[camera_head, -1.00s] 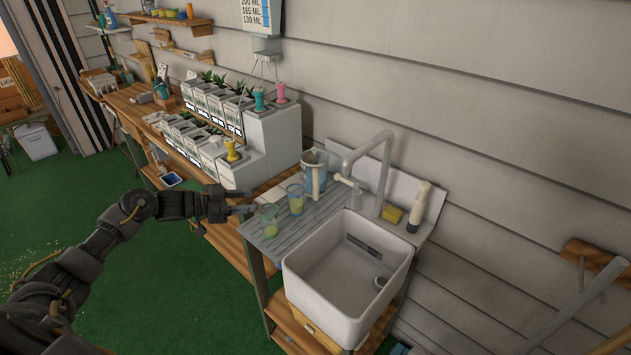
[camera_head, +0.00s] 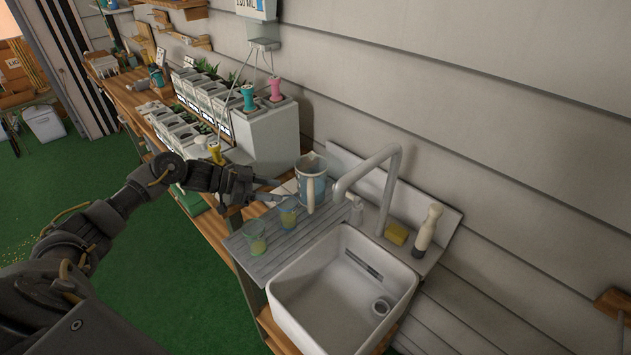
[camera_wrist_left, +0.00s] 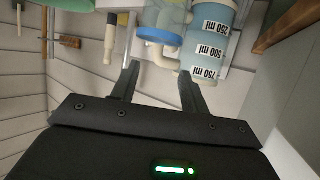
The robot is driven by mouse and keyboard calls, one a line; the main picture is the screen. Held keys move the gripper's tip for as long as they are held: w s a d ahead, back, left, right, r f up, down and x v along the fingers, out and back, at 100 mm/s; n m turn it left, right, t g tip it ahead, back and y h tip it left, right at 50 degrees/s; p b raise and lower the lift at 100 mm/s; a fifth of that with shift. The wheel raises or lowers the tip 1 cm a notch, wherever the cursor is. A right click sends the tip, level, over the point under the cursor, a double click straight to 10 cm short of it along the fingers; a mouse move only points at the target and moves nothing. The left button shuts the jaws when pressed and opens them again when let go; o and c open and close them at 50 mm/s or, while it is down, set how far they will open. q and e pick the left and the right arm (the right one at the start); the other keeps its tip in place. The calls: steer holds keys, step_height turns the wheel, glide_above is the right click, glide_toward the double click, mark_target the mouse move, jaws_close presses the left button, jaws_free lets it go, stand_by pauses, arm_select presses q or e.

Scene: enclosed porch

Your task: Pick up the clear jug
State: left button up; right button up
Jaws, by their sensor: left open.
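The clear jug (camera_head: 311,184) stands upright on the grey draining board (camera_head: 283,245), behind the glasses and left of the tap. It holds bluish liquid and has a pale handle on its near side. In the left wrist view the jug (camera_wrist_left: 209,45) shows upside down with volume marks. My left gripper (camera_head: 275,190) is open and empty, left of the jug and near the blue-rimmed glass. In the left wrist view its fingers (camera_wrist_left: 158,74) point toward the jug, with the pale handle (camera_wrist_left: 166,56) appearing between the tips; contact is unclear. My right gripper is out of view.
A blue-rimmed glass (camera_head: 287,211) stands close in front of the jug, and a greenish glass (camera_head: 255,238) stands nearer. The white sink (camera_head: 345,292) and tap (camera_head: 384,185) are to the right. A white dispenser block (camera_head: 268,137) and planters are behind left.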

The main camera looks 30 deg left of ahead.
mark_target(311, 188)
arm_select(q)
steer(key=p+x, duration=0.4)
steer(key=x, duration=0.6)
steer(key=shift+d+r, duration=0.2)
steer(key=shift+d, duration=0.1)
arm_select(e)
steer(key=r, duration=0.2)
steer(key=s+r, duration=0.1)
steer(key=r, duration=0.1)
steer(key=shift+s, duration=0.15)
